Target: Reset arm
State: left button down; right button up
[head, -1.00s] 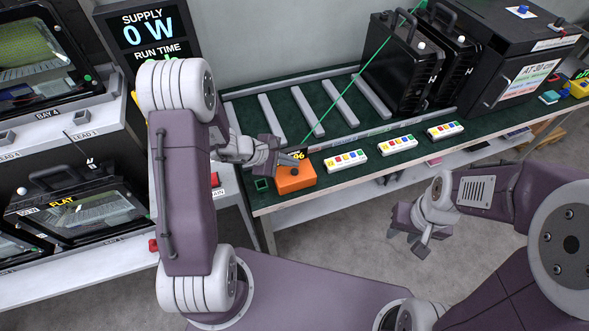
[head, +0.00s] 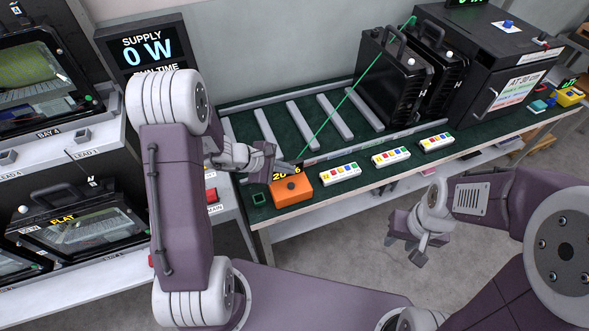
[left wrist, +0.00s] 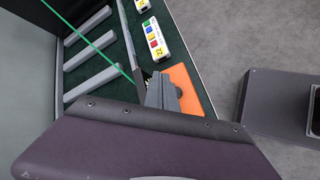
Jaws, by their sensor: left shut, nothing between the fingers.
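My left gripper (head: 296,166) is shut and empty, just above and behind the orange box (head: 291,191) with yellow digits, partly covering its display. In the left wrist view, the shut fingers (left wrist: 162,92) lie in front of the orange box (left wrist: 184,88). A thin green line (head: 352,90) runs from the top of the black finned housings (head: 392,75) down to near the left fingertips; whether it touches them I cannot tell. My right gripper (head: 405,246) hangs in free air in front of the bench, its fingers apart, with nothing between them.
The green-topped bench (head: 240,178) carries grey rails and several white strips with coloured buttons (head: 340,174). A black cabinet (head: 500,75) stands at the back right. A rack with a unit marked FLAT (head: 75,220) is at left, beside the supply display (head: 148,48). Open floor lies in front of the bench.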

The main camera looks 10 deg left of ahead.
pick_arm(q)
jog(key=s+d+r+m+g, duration=0.1)
jog(key=s+d+r+m, duration=0.1)
jog(key=d+r+m, duration=0.3)
jog(key=s+d+m+g+y, duration=0.1)
jog(key=s+d+m+g, duration=0.15)
jog(key=s+m, duration=0.45)
jog(key=s+a+f+m+g+y, duration=0.1)
jog(key=s+a+m+y, duration=0.3)
jog(key=s+a, duration=0.4)
jog(key=a+y, duration=0.1)
jog(key=a, duration=0.2)
jog(key=shift+s+f+m+y, duration=0.2)
jog(key=shift+f+m+y, duration=0.1)
jog(key=shift+m+y, duration=0.1)
